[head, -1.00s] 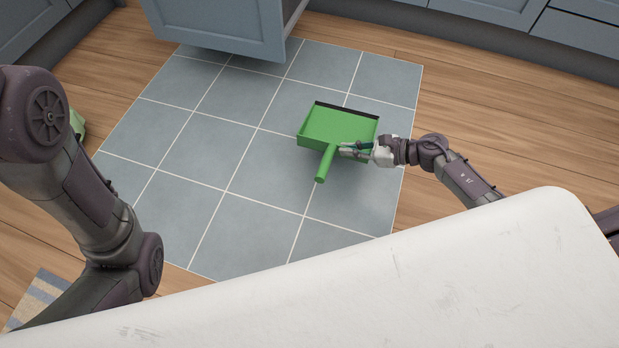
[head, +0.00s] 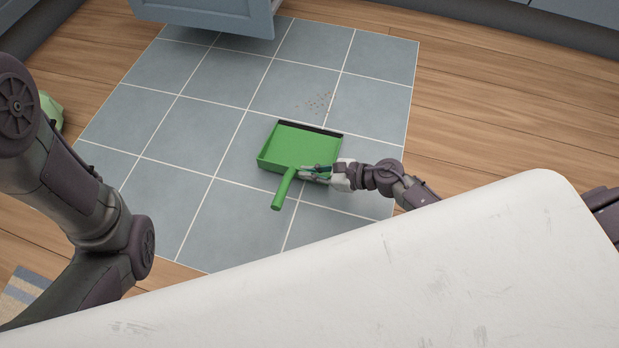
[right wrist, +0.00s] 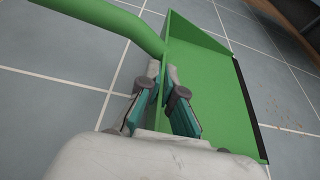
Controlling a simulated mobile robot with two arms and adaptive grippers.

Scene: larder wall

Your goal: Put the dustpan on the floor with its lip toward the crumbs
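The green dustpan (head: 300,150) is over the blue-grey tiles in the middle of the head view, its handle (head: 283,190) pointing toward me. Its dark lip (head: 310,128) faces the small brown crumbs (head: 318,101), which lie just beyond it on the tiles. My right gripper (head: 318,172) is at the dustpan's back wall beside the handle. In the right wrist view its fingers (right wrist: 166,95) straddle and pinch that wall. Whether the dustpan's underside touches the floor is hard to tell. My left arm shows at the left, but its gripper is out of view.
An open blue-grey cabinet drawer (head: 205,12) juts out at the top left. A green item (head: 50,110) lies behind my left arm.

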